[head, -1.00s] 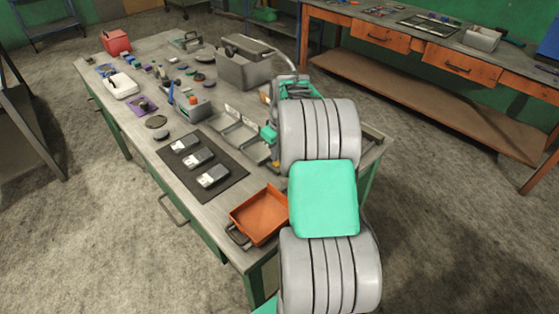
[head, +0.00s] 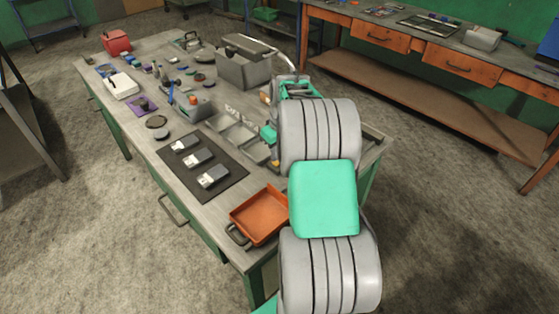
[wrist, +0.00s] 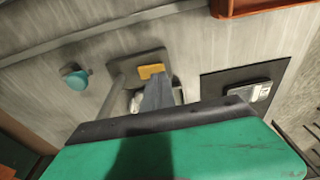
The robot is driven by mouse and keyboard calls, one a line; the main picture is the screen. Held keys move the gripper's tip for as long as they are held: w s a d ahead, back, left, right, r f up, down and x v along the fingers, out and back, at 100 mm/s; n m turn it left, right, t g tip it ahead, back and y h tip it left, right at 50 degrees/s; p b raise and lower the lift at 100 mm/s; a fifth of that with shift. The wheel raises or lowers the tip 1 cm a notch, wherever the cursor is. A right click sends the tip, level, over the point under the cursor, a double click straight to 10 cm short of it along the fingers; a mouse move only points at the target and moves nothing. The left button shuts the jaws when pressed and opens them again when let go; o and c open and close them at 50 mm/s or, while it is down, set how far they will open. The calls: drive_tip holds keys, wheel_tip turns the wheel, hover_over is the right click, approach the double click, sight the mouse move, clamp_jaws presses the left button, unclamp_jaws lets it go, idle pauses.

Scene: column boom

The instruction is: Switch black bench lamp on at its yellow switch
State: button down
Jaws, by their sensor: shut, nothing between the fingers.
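The yellow switch (wrist: 150,71) sits on a dark grey base (wrist: 152,57) in the wrist view, and a small yellow patch (head: 276,163) shows beside my arm in the head view. The black lamp's other parts are mostly hidden behind my arm and wrist housing. My gripper (wrist: 157,82) is shut and empty. Its grey fingertips are right at the near edge of the yellow switch; I cannot tell whether they touch it. I cannot tell from these frames whether the lamp is lit.
An orange tray (head: 260,215) lies at the near table corner, beside my arm. A dark mat (head: 226,187) holds several grey blocks. A grey bin (head: 243,72) stands farther back. A round teal thing (wrist: 76,79) is left of the base in the wrist view.

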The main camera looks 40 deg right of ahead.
drive_tip(key=shift+f+b, duration=0.6)
drive_tip(key=shift+f, duration=0.3)
idle(0.4)
drive_tip(key=shift+r+p, duration=2.15)
drive_tip(key=shift+r, duration=1.4)
